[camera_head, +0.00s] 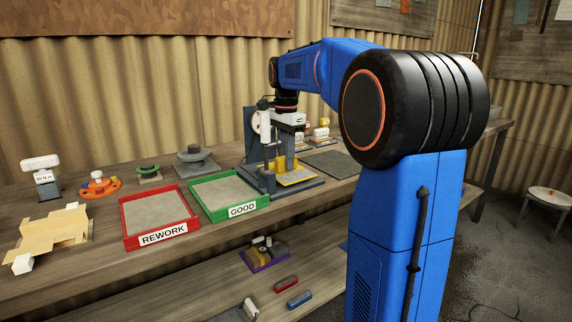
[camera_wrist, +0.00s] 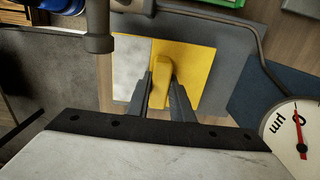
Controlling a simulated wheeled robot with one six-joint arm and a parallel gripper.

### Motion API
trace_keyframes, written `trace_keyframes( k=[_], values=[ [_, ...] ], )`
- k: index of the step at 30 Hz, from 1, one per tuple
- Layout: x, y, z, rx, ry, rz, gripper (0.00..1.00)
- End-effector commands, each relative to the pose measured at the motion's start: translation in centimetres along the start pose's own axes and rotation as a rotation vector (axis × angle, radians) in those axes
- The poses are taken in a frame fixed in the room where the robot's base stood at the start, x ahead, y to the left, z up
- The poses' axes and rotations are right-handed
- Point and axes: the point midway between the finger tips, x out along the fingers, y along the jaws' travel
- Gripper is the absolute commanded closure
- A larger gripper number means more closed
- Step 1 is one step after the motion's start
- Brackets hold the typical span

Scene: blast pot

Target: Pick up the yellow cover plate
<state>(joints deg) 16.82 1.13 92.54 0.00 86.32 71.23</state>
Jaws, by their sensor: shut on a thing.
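The yellow cover plate (camera_wrist: 205,78) shows in the wrist view, with a raised yellow grip block (camera_wrist: 159,82) on it. My gripper (camera_wrist: 163,88) is shut on this block, one dark finger on each side. In the head view the yellow plate (camera_head: 298,178) lies flat at or just over the grey base of the gauge stand, below my gripper; any gap is too small to tell. My arm and gripper hide part of the stand.
A dial gauge marked µm (camera_wrist: 294,132) stands close by at the right of the wrist view. A curved rod (camera_wrist: 262,45) passes near the plate. The green GOOD tray (camera_head: 256,207) and red REWORK tray (camera_head: 190,228) look empty, to the left.

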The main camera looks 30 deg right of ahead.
Motion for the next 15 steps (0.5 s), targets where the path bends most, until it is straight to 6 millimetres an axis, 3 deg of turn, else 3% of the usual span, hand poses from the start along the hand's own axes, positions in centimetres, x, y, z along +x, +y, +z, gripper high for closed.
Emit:
trace_keyframes(
  k=[6,15],
  values=[
    [-2.4,0.0,0.0,0.0,0.002,-0.004,1.0],
    [-2.3,3.7,0.0,0.002,0.001,-0.003,1.0]
  ],
)
